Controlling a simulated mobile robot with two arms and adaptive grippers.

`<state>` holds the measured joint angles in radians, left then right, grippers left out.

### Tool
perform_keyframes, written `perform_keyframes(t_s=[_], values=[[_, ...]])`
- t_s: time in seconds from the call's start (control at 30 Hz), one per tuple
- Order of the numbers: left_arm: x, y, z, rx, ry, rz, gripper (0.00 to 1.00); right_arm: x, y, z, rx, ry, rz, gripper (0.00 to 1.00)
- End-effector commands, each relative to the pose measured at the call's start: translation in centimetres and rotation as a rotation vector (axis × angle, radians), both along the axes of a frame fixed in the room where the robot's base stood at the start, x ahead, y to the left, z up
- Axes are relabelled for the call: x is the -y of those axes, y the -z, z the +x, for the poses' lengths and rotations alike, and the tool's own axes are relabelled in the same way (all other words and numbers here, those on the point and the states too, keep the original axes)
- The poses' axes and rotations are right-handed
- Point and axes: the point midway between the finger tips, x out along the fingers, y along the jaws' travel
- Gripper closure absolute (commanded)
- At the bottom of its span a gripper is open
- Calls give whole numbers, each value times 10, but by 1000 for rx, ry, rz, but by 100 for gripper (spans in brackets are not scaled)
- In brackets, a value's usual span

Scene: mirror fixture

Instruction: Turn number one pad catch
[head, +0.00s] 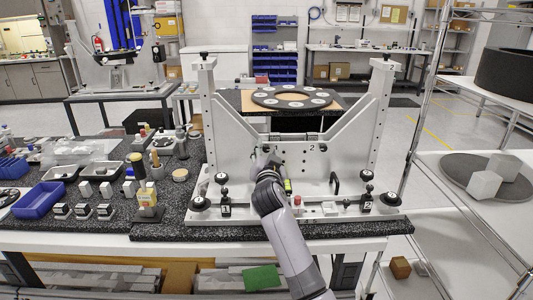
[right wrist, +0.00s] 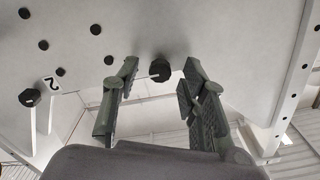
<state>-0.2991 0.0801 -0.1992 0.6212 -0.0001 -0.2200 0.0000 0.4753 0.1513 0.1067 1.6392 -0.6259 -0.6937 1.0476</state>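The mirror fixture (head: 235,150) is a pale upright frame on the dark granite table. My right gripper (head: 266,160) is at the front plate, left of the label "2" (head: 311,148). In the right wrist view its fingers (right wrist: 158,78) are open, one on each side of a black round knob (right wrist: 160,69) with a pale line. Neither finger visibly touches the knob. No number shows beside this knob; in the head view my gripper covers that area. A second black knob (right wrist: 29,97) sits beside the "2" label (right wrist: 51,83). My left gripper is not in view.
Black-knobbed clamps (head: 222,190) stand on the fixture's base at both sides. A black handle (head: 335,183) is right of my arm. Blue bins (head: 40,199) and small parts crowd the table's left. A wire shelf (head: 455,150) stands at right.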

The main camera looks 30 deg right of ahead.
Motion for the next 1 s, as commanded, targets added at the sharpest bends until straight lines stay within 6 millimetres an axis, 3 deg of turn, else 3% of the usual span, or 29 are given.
perform_keyframes(t_s=[0.6,1.0], values=[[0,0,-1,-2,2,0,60,0,0,0,-1,0,0,100],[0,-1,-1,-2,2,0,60,0,0,0,-17,0,-27,100]])
